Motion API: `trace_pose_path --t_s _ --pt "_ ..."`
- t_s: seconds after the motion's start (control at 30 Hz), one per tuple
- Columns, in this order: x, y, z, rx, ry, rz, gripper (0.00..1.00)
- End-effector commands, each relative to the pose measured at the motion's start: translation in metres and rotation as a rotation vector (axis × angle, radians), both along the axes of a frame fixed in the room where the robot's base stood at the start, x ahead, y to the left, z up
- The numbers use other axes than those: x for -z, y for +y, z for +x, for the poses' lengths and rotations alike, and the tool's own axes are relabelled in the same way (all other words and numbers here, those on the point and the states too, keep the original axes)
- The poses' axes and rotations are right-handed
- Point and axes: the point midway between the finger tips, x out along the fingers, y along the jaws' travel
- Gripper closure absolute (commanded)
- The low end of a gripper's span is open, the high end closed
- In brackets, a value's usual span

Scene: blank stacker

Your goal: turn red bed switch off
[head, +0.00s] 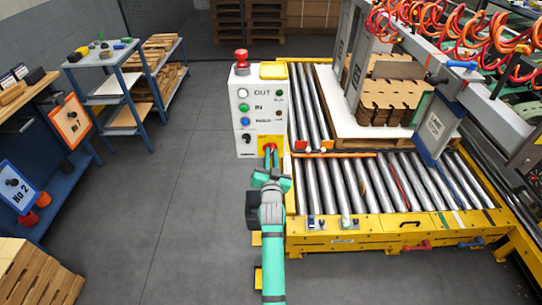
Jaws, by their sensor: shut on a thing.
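The white control box (244,112) stands at the left end of the roller bed. The red bed switch (271,146) sits on a yellow plate (263,140) at the lower right of its front face. My gripper (270,155) reaches up to that plate from below in the picture. Its fingers are shut on the red switch and hide most of it. I cannot tell which way the switch is turned.
The box also bears a red mushroom button (240,56) on top and several coloured buttons. The roller bed (370,185) with its yellow frame lies to the right. A blue shelf (110,85) stands at the left. The grey floor (165,190) between is clear.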

Motion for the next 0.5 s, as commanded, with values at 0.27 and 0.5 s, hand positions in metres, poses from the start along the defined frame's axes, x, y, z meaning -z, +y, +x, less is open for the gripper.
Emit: trace_pose_path --t_s 0.27,0.5 --pt "-0.0009 0.0002 -0.0009 0.002 -0.001 -0.262 1.00" --pt "-0.0008 0.0020 -0.0009 0.001 -0.002 -0.490 1.00"
